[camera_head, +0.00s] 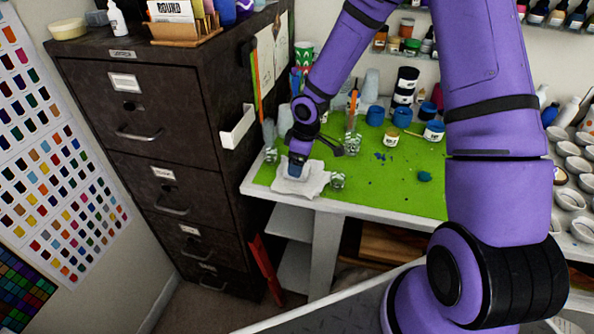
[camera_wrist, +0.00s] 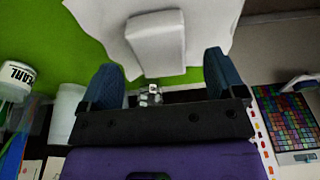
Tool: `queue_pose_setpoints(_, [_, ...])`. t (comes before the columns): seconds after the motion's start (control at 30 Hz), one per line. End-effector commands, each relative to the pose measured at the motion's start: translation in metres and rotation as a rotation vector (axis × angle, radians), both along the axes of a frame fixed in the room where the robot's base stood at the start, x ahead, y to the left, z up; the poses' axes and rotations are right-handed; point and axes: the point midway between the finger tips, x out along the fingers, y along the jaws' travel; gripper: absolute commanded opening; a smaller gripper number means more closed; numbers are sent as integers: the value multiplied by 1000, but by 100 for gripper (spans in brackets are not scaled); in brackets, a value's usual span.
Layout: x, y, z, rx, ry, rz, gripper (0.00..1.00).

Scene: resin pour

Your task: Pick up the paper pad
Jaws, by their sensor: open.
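A white block with rounded edges, apparently the paper pad (camera_wrist: 156,40), lies on a crumpled white sheet (camera_wrist: 205,25) in the wrist view. The sheet (camera_head: 312,186) also shows in the head view, at the front left corner of the green-topped table. My gripper (camera_head: 297,168) is over the sheet there and largely hides the pad. In the wrist view my gripper (camera_wrist: 160,66) has its two blue fingers spread apart, one on each side of the pad's near end. Nothing is clasped. I cannot tell how far the fingertips are above the sheet.
A small clear glass (camera_head: 337,181) stands just right of the sheet. Clear cups (camera_head: 270,140) stand behind it on the left. Blue cups (camera_head: 375,116) and jars stand further back. A dark filing cabinet (camera_head: 150,140) is left of the table. The green mat's (camera_head: 390,180) middle is mostly clear.

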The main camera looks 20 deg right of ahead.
Motion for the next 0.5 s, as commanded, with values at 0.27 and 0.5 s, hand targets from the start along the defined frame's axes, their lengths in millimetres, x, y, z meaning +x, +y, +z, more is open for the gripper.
queue_pose_setpoints(0.27, [4, 6, -31, 0, 2, 2, 88])
queue_pose_setpoints(0.5, [4, 6, -32, 0, 0, 0, 88])
